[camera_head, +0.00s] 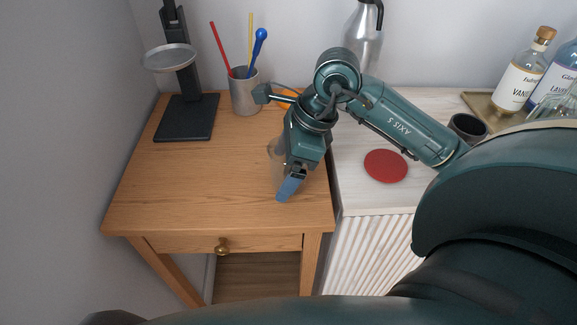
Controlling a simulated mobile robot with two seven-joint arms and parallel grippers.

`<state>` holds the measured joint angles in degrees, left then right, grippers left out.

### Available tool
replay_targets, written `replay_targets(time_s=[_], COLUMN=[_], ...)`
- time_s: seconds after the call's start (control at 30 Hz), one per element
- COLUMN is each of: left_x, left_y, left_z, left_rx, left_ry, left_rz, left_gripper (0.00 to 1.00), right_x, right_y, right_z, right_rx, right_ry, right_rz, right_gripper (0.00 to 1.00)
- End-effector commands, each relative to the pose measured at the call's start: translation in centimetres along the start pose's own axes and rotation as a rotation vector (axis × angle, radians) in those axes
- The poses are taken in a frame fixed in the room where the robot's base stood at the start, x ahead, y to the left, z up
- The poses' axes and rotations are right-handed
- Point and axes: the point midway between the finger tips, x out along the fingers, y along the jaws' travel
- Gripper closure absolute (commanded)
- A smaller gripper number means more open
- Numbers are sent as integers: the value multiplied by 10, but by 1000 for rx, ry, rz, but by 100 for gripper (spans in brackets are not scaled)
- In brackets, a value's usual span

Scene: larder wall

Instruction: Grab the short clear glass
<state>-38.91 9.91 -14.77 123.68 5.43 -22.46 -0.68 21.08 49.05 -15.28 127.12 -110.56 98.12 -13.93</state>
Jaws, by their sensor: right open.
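The short clear glass (274,152) stands on the wooden table (190,180), toward its right side. It is mostly hidden behind my right gripper, and only a faint part of its left side shows. My right gripper (288,188) comes in from the right, with its blue-tipped finger pointing down at the glass. It is open. It overlaps the glass in the picture, and I cannot tell whether the fingers are around it or in front of it. My left gripper is not in view.
A grey cup (245,97) with sticks and a black stand with a round plate (170,58) are at the back left. A white cabinet at right bears a red disc (386,166), dark cup (467,127), metal jug (361,40) and bottles (519,82). The table's left front is clear.

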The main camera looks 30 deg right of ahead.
Motion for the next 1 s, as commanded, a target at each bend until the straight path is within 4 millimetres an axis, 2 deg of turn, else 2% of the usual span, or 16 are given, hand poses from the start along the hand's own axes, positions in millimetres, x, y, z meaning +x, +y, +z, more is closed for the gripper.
replay_targets(time_s=[0.2, 0.87, 1.0], left_x=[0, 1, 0], left_y=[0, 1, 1], left_z=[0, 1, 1], left_rx=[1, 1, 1], left_ry=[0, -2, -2], left_rz=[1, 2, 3], left_gripper=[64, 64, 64], right_x=[0, 0, 0], right_y=[0, 0, -1], right_z=[0, 0, 0], right_rx=[0, 0, 0], right_ry=[0, 0, -1], right_rz=[-1, -1, -2], right_gripper=[10, 64, 64])
